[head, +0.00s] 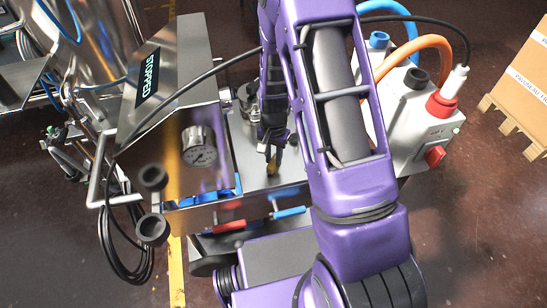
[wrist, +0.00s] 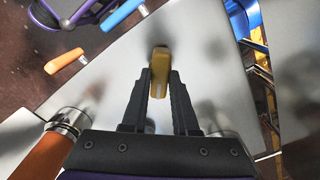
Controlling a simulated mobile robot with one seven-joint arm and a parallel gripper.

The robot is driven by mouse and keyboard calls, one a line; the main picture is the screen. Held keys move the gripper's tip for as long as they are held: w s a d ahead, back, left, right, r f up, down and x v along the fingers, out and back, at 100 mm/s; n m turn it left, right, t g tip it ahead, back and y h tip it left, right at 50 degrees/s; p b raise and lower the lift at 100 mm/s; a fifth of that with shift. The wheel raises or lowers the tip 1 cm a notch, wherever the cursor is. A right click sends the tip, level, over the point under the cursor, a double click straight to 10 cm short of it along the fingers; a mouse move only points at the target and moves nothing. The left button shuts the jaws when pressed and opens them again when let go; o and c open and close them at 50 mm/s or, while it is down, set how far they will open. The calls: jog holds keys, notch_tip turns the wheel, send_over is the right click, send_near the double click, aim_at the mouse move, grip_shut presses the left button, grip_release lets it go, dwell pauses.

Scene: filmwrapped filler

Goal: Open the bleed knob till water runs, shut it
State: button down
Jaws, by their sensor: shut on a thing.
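The bleed knob looks like a small brass-yellow piece on the grey metal top of the machine; in the wrist view the knob (wrist: 160,62) sits between my two dark fingers. My gripper (wrist: 161,78) is shut on it, with the knob's far end showing past the fingertips. In the head view my gripper (head: 271,143) points down at the metal top, and the yellow knob (head: 272,169) shows just below the fingertips. No running water is visible in either view. The knob's outlet cannot be made out.
Red (head: 229,226) and blue (head: 289,212) handles line the near edge. A white box (head: 420,115) with hoses stands right. My purple arm covers much of the middle.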

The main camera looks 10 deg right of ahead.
aim_at(274, 160)
jog(key=n+b, duration=0.1)
jog(key=n, duration=0.7)
jog(key=shift+n+b, duration=0.4)
jog(key=n, duration=0.4)
jog(key=shift+n+p, duration=0.3)
jog(key=shift+n, duration=1.6)
jog(key=c, duration=0.7)
grip_release()
notch_tip(274, 160, up, 18)
jog(key=p, duration=0.2)
jog(key=shift+f+p, duration=0.25)
jog(key=shift+p, duration=0.15)
